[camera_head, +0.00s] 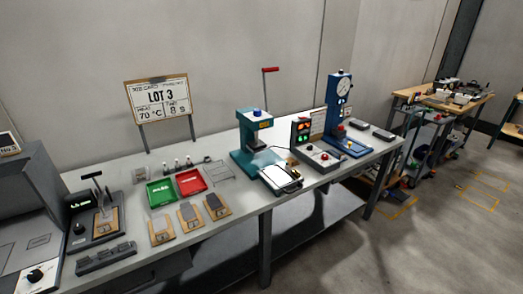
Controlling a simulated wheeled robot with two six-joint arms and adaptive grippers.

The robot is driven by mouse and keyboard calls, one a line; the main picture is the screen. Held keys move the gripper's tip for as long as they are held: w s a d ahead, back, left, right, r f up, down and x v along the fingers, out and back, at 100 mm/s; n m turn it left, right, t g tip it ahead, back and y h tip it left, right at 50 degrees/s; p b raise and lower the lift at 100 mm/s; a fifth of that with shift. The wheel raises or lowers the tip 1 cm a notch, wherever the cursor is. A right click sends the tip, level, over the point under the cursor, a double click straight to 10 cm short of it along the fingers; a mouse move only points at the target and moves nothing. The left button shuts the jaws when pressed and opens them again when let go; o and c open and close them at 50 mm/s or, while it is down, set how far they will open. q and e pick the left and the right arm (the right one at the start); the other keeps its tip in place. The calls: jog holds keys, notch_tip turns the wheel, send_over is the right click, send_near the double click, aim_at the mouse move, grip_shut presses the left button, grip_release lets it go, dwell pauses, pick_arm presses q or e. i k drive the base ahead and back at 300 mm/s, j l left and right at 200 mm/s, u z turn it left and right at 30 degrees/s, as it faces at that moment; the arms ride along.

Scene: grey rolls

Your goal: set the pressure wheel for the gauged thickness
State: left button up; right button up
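Neither of my grippers shows in the head view. A thickness gauge (100,222) with a small green-lit display and a T-shaped handle stands at the left of the bench. A wooden-backed piece lies on its base; the reading is too small to make out. A teal press (251,140) with a blue knob on top and a raised red-handled lever (270,70) stands mid-bench. A blue stand (339,100) with a round white dial is farther right. I cannot tell which part is the pressure wheel, or its setting.
A sign (157,101) reads LOT 3, 70 °C, 8 s. A green tray (150,192), a red tray (204,181) and several wooden-backed samples (190,217) lie on the bench (243,207). A grey machine (22,245) with a knob is far left. The right floor (425,245) is mostly clear.

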aim_at(257, 112)
jog(key=i+u, duration=0.45)
jog(key=i+l+u, duration=0.25)
jog(key=i+u, duration=0.2)
